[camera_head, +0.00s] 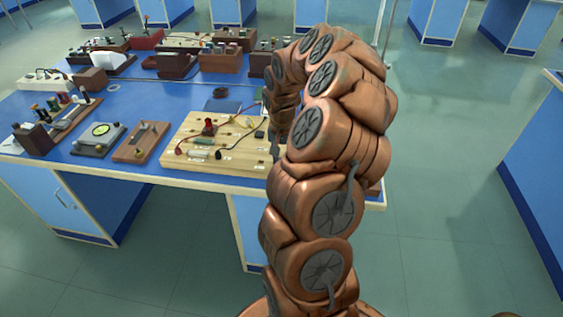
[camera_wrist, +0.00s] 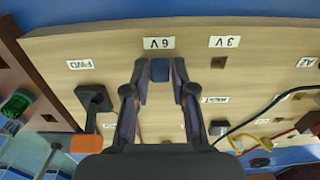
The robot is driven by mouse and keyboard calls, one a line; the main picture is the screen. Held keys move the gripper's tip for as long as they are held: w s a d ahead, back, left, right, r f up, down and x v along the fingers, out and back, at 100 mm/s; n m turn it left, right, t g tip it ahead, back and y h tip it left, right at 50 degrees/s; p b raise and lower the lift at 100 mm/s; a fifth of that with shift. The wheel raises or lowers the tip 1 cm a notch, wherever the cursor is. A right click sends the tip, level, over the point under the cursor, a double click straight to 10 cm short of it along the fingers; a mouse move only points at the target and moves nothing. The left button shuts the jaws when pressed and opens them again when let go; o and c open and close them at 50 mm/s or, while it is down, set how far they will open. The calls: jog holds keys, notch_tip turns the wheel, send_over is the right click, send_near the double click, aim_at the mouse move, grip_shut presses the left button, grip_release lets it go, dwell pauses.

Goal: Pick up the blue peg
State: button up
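The blue peg (camera_wrist: 160,70) is a small dark blue block between my fingertips in the wrist view, just by the upside-down "6V" label. My gripper (camera_wrist: 160,74) is drawn in, with one fingertip close against each side of the peg. Whether the peg sits in the board or is clear of it cannot be told. The light wooden board (camera_wrist: 75,45) lies under it. In the head view this board (camera_head: 240,162) is on the near edge of the blue bench, and my arm hides the peg and most of my gripper.
A black part (camera_wrist: 94,98) stands left of my fingers, and a grey block (camera_wrist: 218,128) stands to the right. A black cable (camera_wrist: 262,112) and yellow and red leads lie on the right. Other boards and instruments crowd the bench (camera_head: 160,92) to the left.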

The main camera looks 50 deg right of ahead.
grip_shut()
jog(key=shift+r+b, duration=0.35)
jog(key=shift+r, duration=0.2)
jog(key=shift+w+a+r+b, duration=0.15)
jog(key=shift+r+b, duration=0.15)
jog(key=shift+r, duration=0.35)
jog(key=shift+w+a+r+b, duration=0.15)
jog(key=shift+r+b, duration=0.1)
jog(key=shift+r, duration=0.35)
jog(key=w+a+r+b, duration=0.1)
jog(key=w+a+r, duration=0.1)
jog(key=a, duration=0.5)
jog(key=w+a+r+b, duration=0.2)
jog(key=w+a, duration=0.2)
jog(key=a, duration=0.3)
jog(key=shift+w+r, duration=0.15)
jog(key=shift+r, duration=0.05)
